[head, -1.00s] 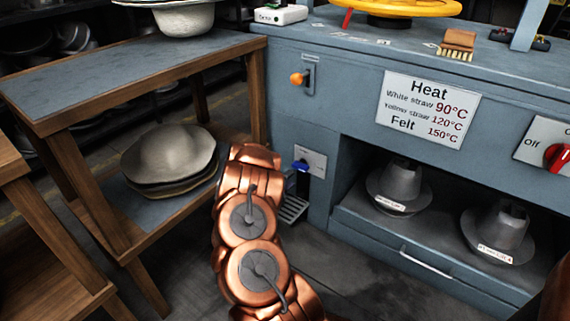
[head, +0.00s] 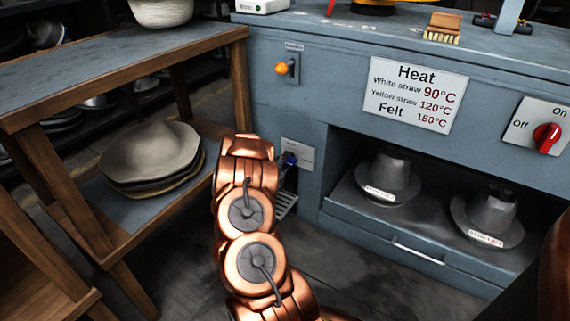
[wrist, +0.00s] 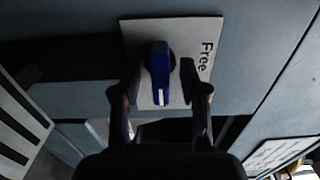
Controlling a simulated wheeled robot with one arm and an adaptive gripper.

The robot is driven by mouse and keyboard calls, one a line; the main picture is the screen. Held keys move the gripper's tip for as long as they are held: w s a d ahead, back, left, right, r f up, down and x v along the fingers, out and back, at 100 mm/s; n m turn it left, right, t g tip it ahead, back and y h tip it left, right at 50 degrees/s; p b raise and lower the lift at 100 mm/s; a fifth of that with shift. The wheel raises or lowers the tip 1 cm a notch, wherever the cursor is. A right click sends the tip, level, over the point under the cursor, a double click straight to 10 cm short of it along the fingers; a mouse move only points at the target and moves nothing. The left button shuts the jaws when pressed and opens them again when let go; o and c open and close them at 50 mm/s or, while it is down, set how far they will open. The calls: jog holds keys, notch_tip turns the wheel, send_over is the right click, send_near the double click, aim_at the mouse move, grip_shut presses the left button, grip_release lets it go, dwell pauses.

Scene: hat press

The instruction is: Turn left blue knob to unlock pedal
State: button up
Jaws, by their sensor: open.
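The blue knob (wrist: 160,72) is on a pale plate (wrist: 212,32) with the word "Free". In the wrist view, its white mark points down the picture, towards my gripper's palm. My gripper (wrist: 158,78) is open, with one dark finger on each side of the knob; I cannot tell whether either touches it. In the head view, the knob (head: 290,159) shows just right of my copper arm, which hides most of my gripper. The pedal (head: 286,204) is low on the machine front, partly hidden by my arm.
An orange knob (head: 281,69) sits higher on the blue-grey machine. A red knob (head: 547,137) is at the right. Grey hat forms (head: 388,178) stand in the lower bay. A wooden shelf (head: 120,110) with stacked hats (head: 152,155) stands close left of my arm.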

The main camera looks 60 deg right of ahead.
grip_shut()
dwell(0.3)
jog(key=shift+p, duration=0.5)
jog(key=n+p, duration=0.1)
jog(key=p, duration=0.1)
jog(key=n+p, duration=0.1)
jog(key=p, duration=0.1)
jog(key=shift+r+n, duration=0.3)
jog(key=shift+n, duration=0.1)
jog(key=n+p, duration=0.4)
jog(key=p, duration=0.1)
jog(key=shift+n, duration=0.3)
jog(key=n+p, duration=0.4)
jog(key=n, duration=0.2)
jog(key=shift+f+p, duration=0.15)
jog(key=shift+p, duration=0.25)
jog(key=shift+f+n+p, duration=0.2)
jog(key=shift+n+p, duration=0.65)
jog(key=shift+n, duration=1.25)
grip_release()
